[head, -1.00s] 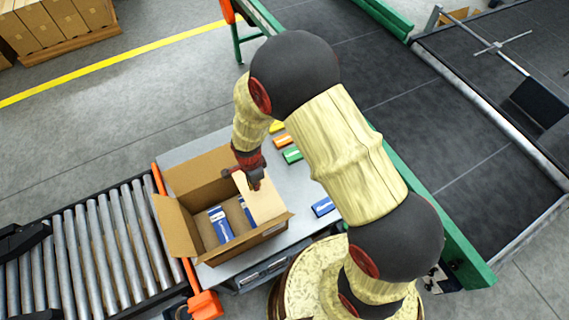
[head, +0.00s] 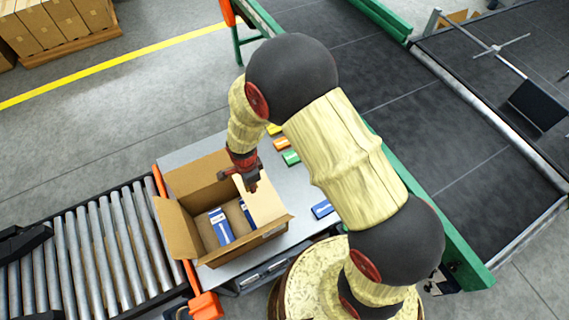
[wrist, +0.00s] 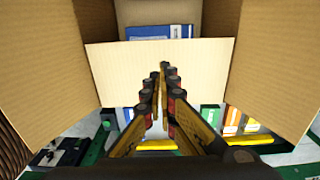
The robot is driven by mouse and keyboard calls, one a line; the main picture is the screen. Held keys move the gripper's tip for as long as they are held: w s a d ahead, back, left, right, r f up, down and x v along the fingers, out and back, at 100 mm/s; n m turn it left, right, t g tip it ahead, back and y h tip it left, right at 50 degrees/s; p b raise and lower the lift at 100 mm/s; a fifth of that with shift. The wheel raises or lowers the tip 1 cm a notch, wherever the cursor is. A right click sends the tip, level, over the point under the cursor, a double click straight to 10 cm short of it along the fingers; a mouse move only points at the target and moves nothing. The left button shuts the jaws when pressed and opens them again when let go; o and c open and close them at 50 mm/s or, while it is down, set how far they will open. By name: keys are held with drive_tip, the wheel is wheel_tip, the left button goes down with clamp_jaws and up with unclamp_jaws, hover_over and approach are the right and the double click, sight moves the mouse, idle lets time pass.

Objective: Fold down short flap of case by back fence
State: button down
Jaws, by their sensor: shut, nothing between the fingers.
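The open brown case (head: 240,247) stands on the grey table, with blue-and-white cartons (head: 221,226) inside. Its right-hand short flap (head: 264,200) looks pale and stands up along the right side. My gripper (head: 251,186) is shut and empty at this flap's upper end. In the wrist view the shut fingers (wrist: 163,72) lie in front of the flap (wrist: 115,72), on its outer side; I cannot tell whether they touch. A blue carton (wrist: 160,32) shows beyond its top edge. Side flaps (wrist: 38,60) stand spread out to both sides.
A roller conveyor (head: 95,245) adjoins the table on the left, with an orange bracket (head: 205,305) at its corner. Loose orange, green and blue cartons (head: 322,208) lie right of the case. A dark belt (head: 430,150) runs behind my arm.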

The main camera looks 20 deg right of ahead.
drive_tip(key=shift+r+p, duration=1.65)
drive_tip(key=shift+r, duration=1.2)
